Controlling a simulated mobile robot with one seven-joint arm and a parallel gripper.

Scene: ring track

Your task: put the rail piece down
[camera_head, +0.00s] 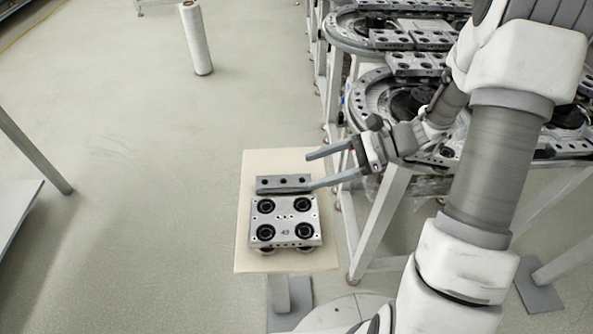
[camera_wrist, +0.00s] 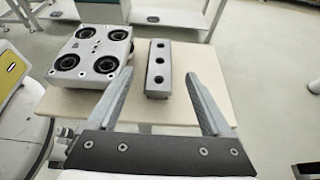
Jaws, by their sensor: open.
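The rail piece (camera_head: 284,184) is a short grey bar with a row of 3 dark holes. It lies on a pale board (camera_head: 250,240), just beyond a square carriage plate (camera_head: 286,219) with black rollers. My gripper (camera_head: 312,170) is open, its fingertips pointing left near the rail piece's right end. In the wrist view the rail piece (camera_wrist: 159,68) lies ahead, between the lines of my two spread fingers (camera_wrist: 166,85), with neither finger visibly gripping it. The carriage plate (camera_wrist: 92,50) sits to its left there, with a gap between them.
The ring track (camera_head: 385,95) with several carriages stands on a white frame (camera_head: 378,220) at the right, close to my arm. A white roll (camera_head: 196,38) stands on the floor at the back. Bare floor lies left of the board.

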